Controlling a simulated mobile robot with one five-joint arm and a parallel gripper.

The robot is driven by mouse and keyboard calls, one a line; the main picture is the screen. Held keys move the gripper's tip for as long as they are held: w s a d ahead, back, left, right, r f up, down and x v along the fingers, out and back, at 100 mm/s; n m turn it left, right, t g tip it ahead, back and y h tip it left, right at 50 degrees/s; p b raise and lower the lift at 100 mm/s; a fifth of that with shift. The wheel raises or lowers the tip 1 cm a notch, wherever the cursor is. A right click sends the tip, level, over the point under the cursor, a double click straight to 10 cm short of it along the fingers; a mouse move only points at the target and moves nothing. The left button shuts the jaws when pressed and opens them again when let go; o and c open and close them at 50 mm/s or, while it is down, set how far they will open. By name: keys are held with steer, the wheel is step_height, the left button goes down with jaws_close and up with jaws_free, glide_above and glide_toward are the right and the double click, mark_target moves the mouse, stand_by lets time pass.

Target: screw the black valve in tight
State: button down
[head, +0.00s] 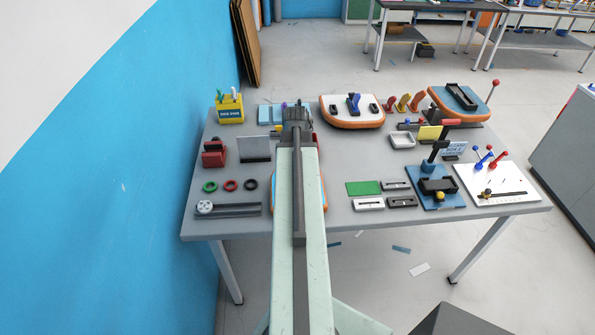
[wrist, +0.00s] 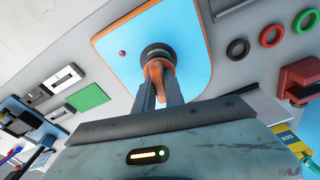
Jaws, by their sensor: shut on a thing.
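The black valve (wrist: 157,50) is a dark round piece on a light blue inflatable board (wrist: 195,50) with an orange rim, in the wrist view. An orange piece (wrist: 154,72) sits against the valve's near side. My gripper (wrist: 158,85) has its two grey fingers closed around this orange piece, close to the valve. The fingers hide part of it, and I cannot tell how deep the valve sits. In the head view my arm covers most of this board; only strips of its orange rim (head: 324,193) show, and the fingertips are hidden.
Black, red and green rings (head: 231,185) and a red block (head: 213,155) lie left of my arm. A green plate (head: 363,188) and small slotted blocks lie to the right. Another white-orange board (head: 350,112) is at the back. The blue lever stand (head: 437,190) rises at the right.

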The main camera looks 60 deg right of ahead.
steer(key=m, duration=0.3)
steer(key=shift+m+g, duration=0.3)
steer(key=m, duration=0.3)
steer(key=shift+m, duration=0.7)
steer(key=shift+m+g, duration=0.3)
steer(key=shift+m, duration=0.8)
